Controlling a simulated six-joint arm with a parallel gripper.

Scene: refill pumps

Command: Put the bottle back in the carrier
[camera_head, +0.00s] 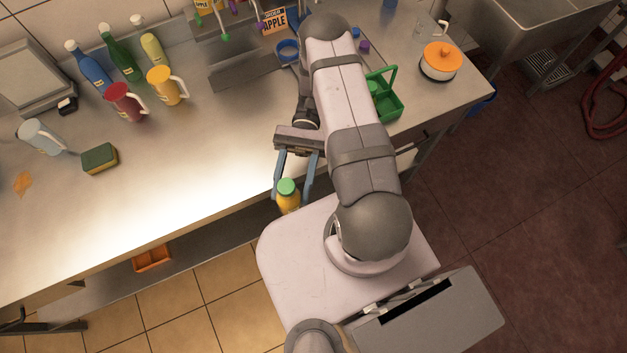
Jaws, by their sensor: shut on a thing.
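My gripper (294,187) is near the front edge of the counter, left of my arm. Its blue fingers are shut on a small yellow bottle with a green cap (287,197), which it holds roughly upright. The green carrier (385,101) with a raised handle stands on the counter to the right of my arm, near the front edge. Part of the carrier is hidden by my arm, and something green sits in its left part.
Jugs, including a yellow one (166,86), several bottles and a green-and-yellow sponge (99,158) are at the left. A sign and pumps are at the back.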

